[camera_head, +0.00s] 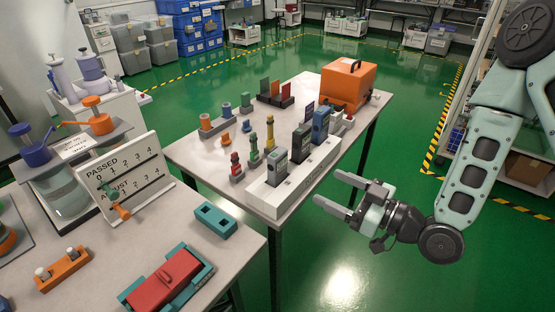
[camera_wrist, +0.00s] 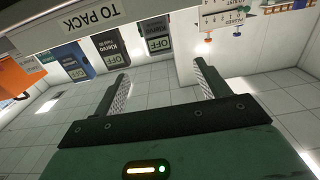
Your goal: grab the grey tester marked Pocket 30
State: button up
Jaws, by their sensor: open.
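Two grey testers stand upright in a white rack (camera_head: 262,197) on the middle table: a near one (camera_head: 278,167) at the front end and another (camera_head: 301,144) behind it. A blue tester (camera_head: 320,126) stands farther back in the same rack. In the wrist view, upside down, the near grey tester (camera_wrist: 159,37), the second grey one (camera_wrist: 112,50) and the blue one (camera_wrist: 73,61) show OFF displays. I cannot read "Pocket 30" on any. My gripper (camera_head: 329,189) is open and empty, right of the rack and apart from it; its fingers (camera_wrist: 161,76) point toward the near grey tester.
An orange case (camera_head: 348,84) stands at the table's far end. Small coloured parts (camera_head: 236,167) stand left of the rack. A nearer table holds a PASSED/ADJUST board (camera_head: 128,178) and a red tool (camera_head: 165,279). Green floor right of the table is clear.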

aim_at(281, 164)
jog(key=b+x, duration=0.3)
jog(key=x, duration=0.8)
jog(key=shift+w+a+b, duration=0.15)
jog(key=shift+b, duration=0.2)
jog(key=shift+x, duration=2.95)
jog(key=shift+w+f, duration=0.1)
jog(key=shift+c, duration=0.3)
jog(key=c, duration=1.1)
